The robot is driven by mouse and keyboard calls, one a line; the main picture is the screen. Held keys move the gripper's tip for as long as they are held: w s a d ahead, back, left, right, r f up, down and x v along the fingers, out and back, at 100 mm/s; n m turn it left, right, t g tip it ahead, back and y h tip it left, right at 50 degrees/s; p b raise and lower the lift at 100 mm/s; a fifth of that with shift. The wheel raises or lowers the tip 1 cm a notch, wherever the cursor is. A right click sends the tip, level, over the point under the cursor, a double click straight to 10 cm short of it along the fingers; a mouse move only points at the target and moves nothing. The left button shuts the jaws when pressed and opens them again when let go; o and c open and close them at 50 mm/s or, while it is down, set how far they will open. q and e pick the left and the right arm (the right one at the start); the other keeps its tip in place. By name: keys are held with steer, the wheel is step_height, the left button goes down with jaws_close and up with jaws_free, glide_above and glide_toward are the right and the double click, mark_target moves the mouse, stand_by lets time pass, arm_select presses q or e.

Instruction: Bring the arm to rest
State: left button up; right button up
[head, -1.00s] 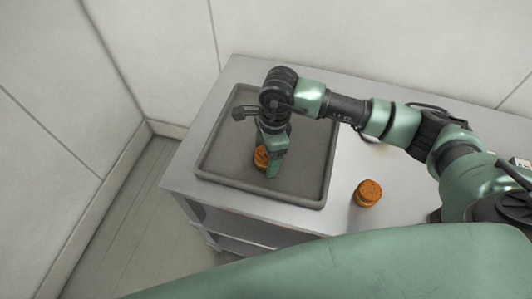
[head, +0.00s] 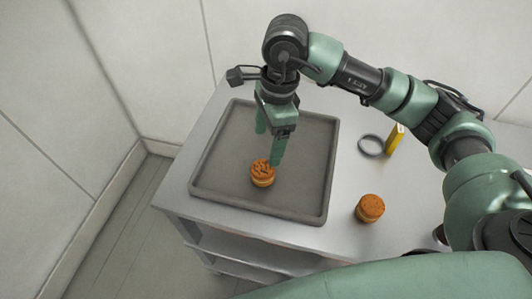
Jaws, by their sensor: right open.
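My right gripper (head: 269,148) hangs from the arm that comes in from the right. Its green fingers point down and are apart, with nothing between them. It is above the grey tray (head: 210,151), just behind and above an orange-brown round (head: 262,174) with a pale band. That round stands upright in the tray, towards its front. A second similar round (head: 369,208) stands on the table to the right of the tray. My left gripper is not in view.
The tray lies on a light grey metal table (head: 352,170) with a shelf below. A dark ring (head: 371,145) and a yellow upright object (head: 395,139) are on the table under my right arm. Pale walls (head: 130,60) stand behind and to the left.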

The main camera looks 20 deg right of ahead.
steer(key=shift+d+r, duration=0.1)
steer(key=shift+r, duration=0.25)
